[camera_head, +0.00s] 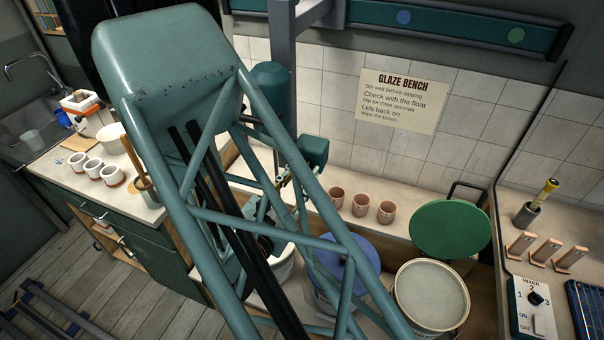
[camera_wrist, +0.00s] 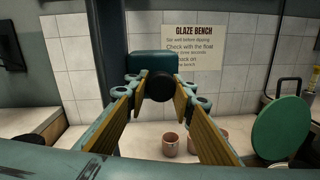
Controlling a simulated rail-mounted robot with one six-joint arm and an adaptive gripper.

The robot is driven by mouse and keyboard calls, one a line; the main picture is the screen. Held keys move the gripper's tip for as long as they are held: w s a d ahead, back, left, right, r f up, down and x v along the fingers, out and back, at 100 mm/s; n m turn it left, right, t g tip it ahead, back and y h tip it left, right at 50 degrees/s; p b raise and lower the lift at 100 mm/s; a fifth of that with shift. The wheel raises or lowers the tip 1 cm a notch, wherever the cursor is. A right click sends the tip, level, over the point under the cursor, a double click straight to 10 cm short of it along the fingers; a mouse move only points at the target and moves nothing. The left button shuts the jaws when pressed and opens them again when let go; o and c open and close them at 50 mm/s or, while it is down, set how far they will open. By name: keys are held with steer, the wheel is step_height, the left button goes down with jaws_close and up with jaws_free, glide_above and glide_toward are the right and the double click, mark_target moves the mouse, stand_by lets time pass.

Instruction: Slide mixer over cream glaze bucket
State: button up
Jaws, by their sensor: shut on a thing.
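The mixer hangs from a wall rail (camera_head: 455,22) on a grey post (camera_head: 283,60). Its teal block (camera_head: 313,151) has a dark round knob (camera_wrist: 159,86), seen in the wrist view. My gripper (camera_wrist: 160,90) is shut on this knob, one finger on each side. In the head view my arm hides most of the mixer and its lower end. The bucket with pale cream-grey glaze (camera_head: 432,295) stands open at the lower right, well to the right of the mixer.
A blue round top (camera_head: 345,256) lies between the mixer and the pale bucket. A green lid (camera_head: 450,228) leans behind the pale bucket. Three pink cups (camera_head: 361,205) stand on the ledge. A mixer switch panel (camera_head: 522,318) is at the right. The rail bears blue and green dots.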

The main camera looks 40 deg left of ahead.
stand_by(0.3)
steer(key=o, duration=1.2)
steer(key=shift+c, duration=0.2)
steer(key=shift+s, duration=0.15)
steer(key=v, duration=1.1)
steer(key=shift+s, duration=0.35)
steer(key=shift+d, duration=0.15)
